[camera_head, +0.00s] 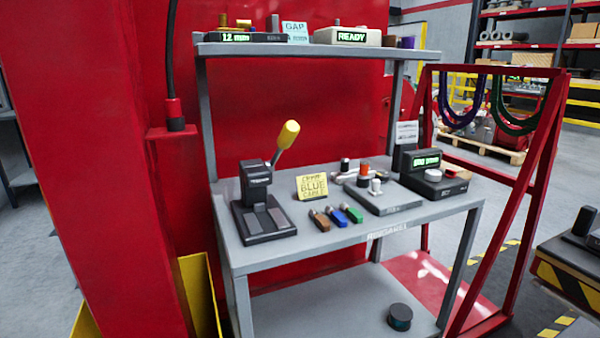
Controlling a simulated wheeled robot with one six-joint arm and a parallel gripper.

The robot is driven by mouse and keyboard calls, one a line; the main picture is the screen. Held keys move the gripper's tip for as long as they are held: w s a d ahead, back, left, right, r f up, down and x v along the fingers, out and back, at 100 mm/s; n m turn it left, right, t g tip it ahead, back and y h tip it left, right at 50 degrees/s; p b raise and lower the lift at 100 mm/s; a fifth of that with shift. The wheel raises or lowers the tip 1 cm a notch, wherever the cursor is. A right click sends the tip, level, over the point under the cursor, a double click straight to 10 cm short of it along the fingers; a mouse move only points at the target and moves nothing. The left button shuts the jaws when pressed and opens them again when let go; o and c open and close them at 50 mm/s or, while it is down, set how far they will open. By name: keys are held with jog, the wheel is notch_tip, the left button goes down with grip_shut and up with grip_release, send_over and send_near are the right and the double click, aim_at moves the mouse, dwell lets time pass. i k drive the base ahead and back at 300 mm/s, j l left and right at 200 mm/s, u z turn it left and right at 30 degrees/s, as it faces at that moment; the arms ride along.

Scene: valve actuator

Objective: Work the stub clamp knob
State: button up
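No knob in the camera_head view carries a readable stub clamp label, so I cannot tell for certain which one it is. A small pale knob-like piece (375,186) stands upright on a flat dark plate (390,203) on the grey workbench (300,243). A pale round knob (433,175) sits on a dark box with a green display (426,161), to the right of the plate. An orange-topped cylinder (364,171) stands at the plate's back edge. My gripper is not in view.
A dark lever press (265,215) with a yellow handle stands at the bench's left. A yellow note (312,186) and small coloured pieces (338,216) lie between it and the plate. An upper shelf (300,50) overhangs the bench. A red frame (525,200) stands right.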

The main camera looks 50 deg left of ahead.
aim_at(384, 176)
jog(key=u, duration=1.65)
